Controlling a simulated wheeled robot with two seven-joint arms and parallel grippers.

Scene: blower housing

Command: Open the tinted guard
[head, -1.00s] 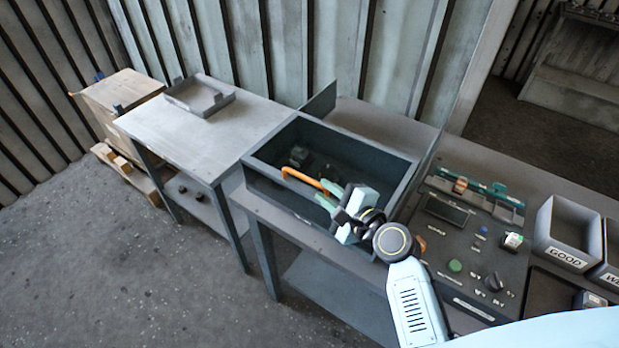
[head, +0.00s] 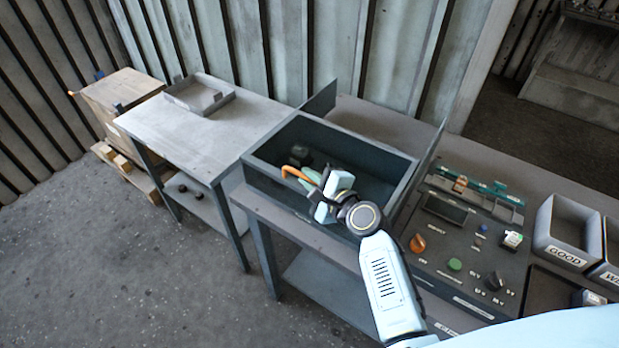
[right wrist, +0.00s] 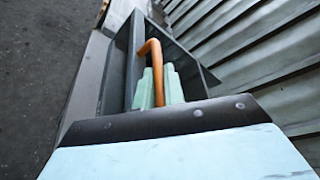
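The tinted guard (head: 342,158) is a dark see-through panel over the dark box-like housing (head: 268,183); it looks lowered, with blurred parts showing beneath. Its orange bar handle (head: 292,173) runs along the front left part and also shows in the right wrist view (right wrist: 152,52). My right gripper (head: 318,187) is at the handle's near end, hiding part of it. In the right wrist view its pale green fingers (right wrist: 158,88) lie either side of the orange bar. Whether they press on it cannot be told. My left gripper is not in view.
A control panel (head: 470,245) with knobs and buttons lies right of the housing, beside grey bins (head: 568,230). A metal table (head: 225,125) with a shallow tray (head: 198,95) stands left. The floor in front is clear.

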